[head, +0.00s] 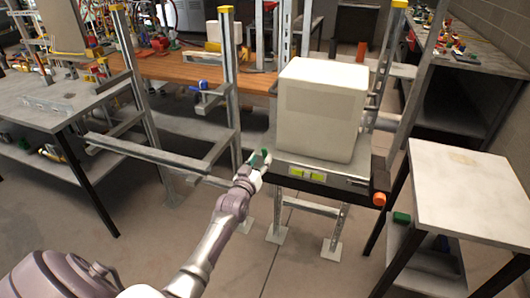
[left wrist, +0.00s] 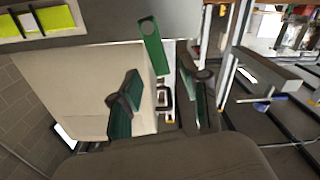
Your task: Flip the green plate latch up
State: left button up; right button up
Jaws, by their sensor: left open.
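The green plate latch (left wrist: 152,46) is a flat green strip with a round hole near one end. In the left wrist view it lies just beyond my fingertips, at the edge of a grey panel. My left gripper (left wrist: 162,84) is open, its two dark green-padded fingers apart with nothing gripped between them. In the head view my left gripper (head: 258,161) is at the left front corner of the grey stand (head: 290,160). The green there is small, and I cannot clearly separate latch from finger pads. My right gripper is not in view.
A large cream box (head: 320,110) sits on the stand. Yellow-green labels (head: 306,174) and an orange knob (head: 379,199) are on the stand's front. A metal post frame (head: 230,90) rises to the left, with a blue-handled part (head: 203,86). A pale table (head: 470,195) stands right.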

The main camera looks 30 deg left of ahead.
aim_at(264, 154)
pick_arm(q)
jog(key=x, duration=0.4)
jog(key=shift+w, duration=0.4)
grip_shut()
